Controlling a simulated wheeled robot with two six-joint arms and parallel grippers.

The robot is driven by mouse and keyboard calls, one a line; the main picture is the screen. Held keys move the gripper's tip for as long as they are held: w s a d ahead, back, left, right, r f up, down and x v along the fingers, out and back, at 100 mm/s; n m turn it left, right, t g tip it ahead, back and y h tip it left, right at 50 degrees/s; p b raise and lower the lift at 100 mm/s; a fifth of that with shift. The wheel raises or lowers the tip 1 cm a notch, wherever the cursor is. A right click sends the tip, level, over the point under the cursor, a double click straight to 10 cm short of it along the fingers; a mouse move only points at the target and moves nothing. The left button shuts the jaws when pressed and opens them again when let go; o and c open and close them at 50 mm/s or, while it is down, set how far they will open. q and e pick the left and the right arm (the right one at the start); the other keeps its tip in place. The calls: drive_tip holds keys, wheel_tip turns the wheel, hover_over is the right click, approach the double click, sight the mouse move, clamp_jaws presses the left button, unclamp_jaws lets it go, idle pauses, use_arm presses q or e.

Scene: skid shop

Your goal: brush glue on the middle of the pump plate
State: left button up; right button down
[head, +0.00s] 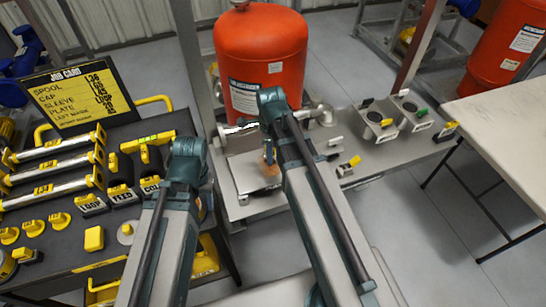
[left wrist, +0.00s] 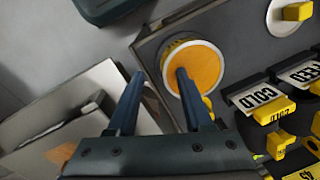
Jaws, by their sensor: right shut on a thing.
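The pump plate (head: 243,174) is a flat grey plate on the low skid, below the red tank. A tan-orange patch (head: 272,180) shows on it. My right gripper (head: 268,152) points down over this patch, mostly behind its own arm. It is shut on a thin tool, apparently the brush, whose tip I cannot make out. In the left wrist view my left gripper (left wrist: 157,75) is open and empty. A round pot with orange contents (left wrist: 198,66), apparently glue, is beyond its fingers at the edge of the dark cart. In the head view my left arm hides this gripper.
The dark cart (head: 62,225) at left carries yellow-ended spools, labelled blocks and a job card (head: 70,97). The red tank (head: 262,55) stands behind the plate. Grey cups (head: 378,122) stand on the skid at right. A pale table (head: 505,125) is far right, with clear floor before it.

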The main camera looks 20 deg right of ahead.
drive_tip(key=shift+w+f, duration=0.1)
drive_tip(key=shift+w, duration=1.6)
drive_tip(key=shift+d, duration=0.7)
drive_tip(key=shift+s+d, duration=0.1)
drive_tip(key=shift+s, duration=1.6)
